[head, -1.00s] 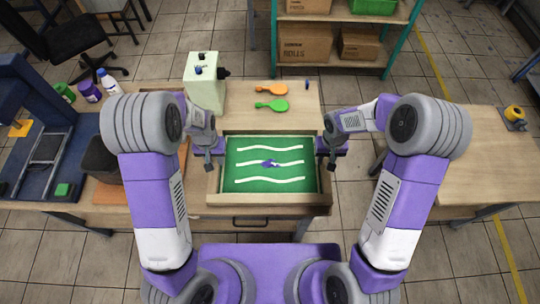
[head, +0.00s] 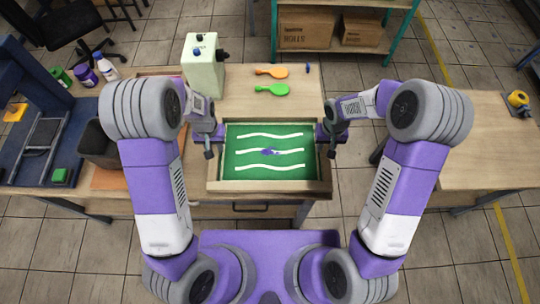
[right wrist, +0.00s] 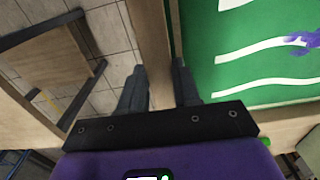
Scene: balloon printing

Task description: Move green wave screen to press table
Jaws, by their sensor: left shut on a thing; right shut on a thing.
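The green wave screen (head: 240,150) is a green panel with white wavy lines and a purple patch in a wooden frame. It lies level in the head view, over the front of the wooden workbench (head: 300,95); whether it touches the bench is unclear. My left gripper (head: 215,143) is shut on the frame's left side. My right gripper (head: 325,142) is shut on the right side. In the right wrist view, the right gripper's fingers (right wrist: 158,88) straddle the wooden rail, and part of the screen (right wrist: 235,75) shows at right.
A blue press-like machine (head: 60,150) stands at left beside a dark bin (head: 97,146). A pale green device (head: 203,72), orange paddle (head: 272,72) and green paddle (head: 272,90) are behind the screen. A second table (head: 480,150) stands right across a floor gap. A shelf (head: 345,45) is behind.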

